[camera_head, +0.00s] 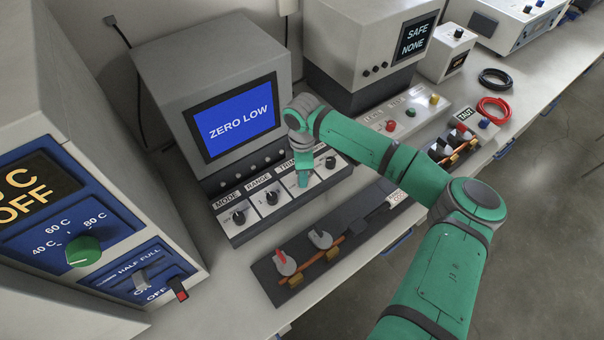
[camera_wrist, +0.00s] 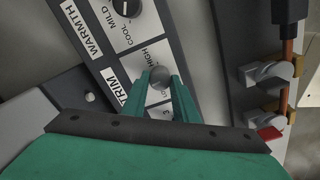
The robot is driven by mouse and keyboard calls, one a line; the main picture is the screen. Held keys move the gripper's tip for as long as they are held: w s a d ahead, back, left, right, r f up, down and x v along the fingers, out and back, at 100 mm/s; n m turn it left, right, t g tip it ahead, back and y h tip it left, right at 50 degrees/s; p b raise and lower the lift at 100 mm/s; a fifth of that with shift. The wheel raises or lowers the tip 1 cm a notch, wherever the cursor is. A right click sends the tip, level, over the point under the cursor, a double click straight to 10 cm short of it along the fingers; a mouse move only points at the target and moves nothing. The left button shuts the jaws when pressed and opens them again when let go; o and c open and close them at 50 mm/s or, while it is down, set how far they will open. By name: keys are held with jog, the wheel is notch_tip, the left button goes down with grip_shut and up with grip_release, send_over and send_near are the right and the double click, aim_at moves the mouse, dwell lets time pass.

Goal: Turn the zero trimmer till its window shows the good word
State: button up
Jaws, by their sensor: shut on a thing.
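The instrument has a blue screen (camera_head: 235,117) that reads "ZERO LOW". Its sloped front panel carries a row of dark knobs, with labels MODE, RANGE and TRIM legible. In the wrist view the trim knob (camera_wrist: 159,75) sits on a white plate marked HIGH and LOW. My gripper (camera_wrist: 160,82) is shut on this knob, with one green finger on each side. In the head view my gripper (camera_head: 303,181) reaches down to the panel, and the knob is hidden behind it.
The warmth knob (camera_wrist: 127,6) is beside the trim knob. In front lies a dark strip (camera_head: 330,240) with clamp levers and an orange cable. An oven-like unit with a green dial (camera_head: 83,251) stands left. A "SAFE NONE" screen (camera_head: 414,40) stands behind my arm.

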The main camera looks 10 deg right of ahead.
jog(key=shift+d, duration=0.1)
dwell(0.3)
jog(key=o, duration=1.1)
jog(key=shift+c, duration=0.2)
jog(key=shift+r, duration=0.1)
notch_tip(320, 180, up, 11)
jog(key=shift+f, duration=0.2)
